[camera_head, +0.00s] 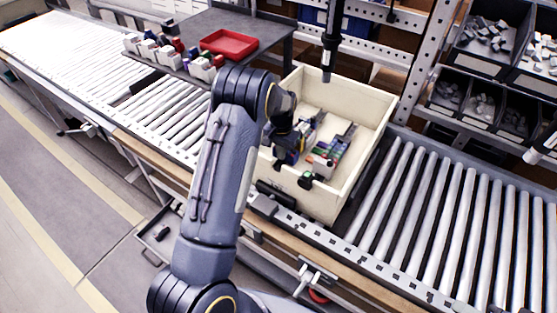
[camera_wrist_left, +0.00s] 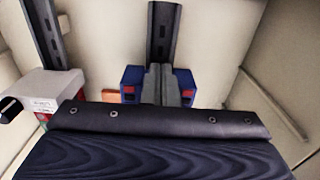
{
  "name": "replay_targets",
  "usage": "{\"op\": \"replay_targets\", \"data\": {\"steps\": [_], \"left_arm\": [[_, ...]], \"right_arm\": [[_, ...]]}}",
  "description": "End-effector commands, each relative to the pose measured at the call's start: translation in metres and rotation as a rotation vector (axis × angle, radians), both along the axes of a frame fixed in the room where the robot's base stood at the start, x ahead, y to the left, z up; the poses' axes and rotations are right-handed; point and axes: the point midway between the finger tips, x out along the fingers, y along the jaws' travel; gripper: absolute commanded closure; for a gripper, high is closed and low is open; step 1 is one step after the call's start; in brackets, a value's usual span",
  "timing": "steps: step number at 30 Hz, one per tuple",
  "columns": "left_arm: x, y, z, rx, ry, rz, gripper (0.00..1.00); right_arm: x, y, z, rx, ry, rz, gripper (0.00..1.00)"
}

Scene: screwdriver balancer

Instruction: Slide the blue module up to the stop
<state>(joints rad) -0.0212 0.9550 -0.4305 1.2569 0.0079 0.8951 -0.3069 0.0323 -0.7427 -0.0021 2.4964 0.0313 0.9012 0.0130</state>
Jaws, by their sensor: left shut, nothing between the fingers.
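The blue module (camera_wrist_left: 131,78) sits on a dark slotted rail (camera_wrist_left: 163,32) inside the crate, in the left wrist view. It shows on both sides of my left gripper's fingers (camera_wrist_left: 160,84), which hide its middle. The fingers are shut with nothing between them, right in front of the module; I cannot tell whether they touch it. In the head view my left gripper (camera_head: 287,140) reaches down into the cream crate (camera_head: 352,187), partly hidden by its own arm. I cannot make out the stop clearly. My right gripper is not in view.
A second rail (camera_wrist_left: 43,30) with a pale grey module (camera_wrist_left: 42,88) stands to the left in the wrist view. Crate walls rise close around. A dark screwdriver (camera_head: 330,50) hangs over the crate. A red tray (camera_head: 229,41) lies on a shelf; the right rollers (camera_head: 455,220) are clear.

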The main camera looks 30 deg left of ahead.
Motion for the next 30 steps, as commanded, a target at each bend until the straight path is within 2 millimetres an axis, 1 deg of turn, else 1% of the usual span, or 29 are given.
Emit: {"op": "replay_targets", "data": {"steps": [17, 30], "left_arm": [[0.0009, 0.0000, 0.0000, 0.000, -0.002, 0.000, 1.00], [0.0070, -0.0005, 0.0001, 0.000, -0.003, 0.000, 1.00]], "right_arm": [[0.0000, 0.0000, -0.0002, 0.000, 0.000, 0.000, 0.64], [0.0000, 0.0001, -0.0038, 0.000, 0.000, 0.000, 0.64]]}}
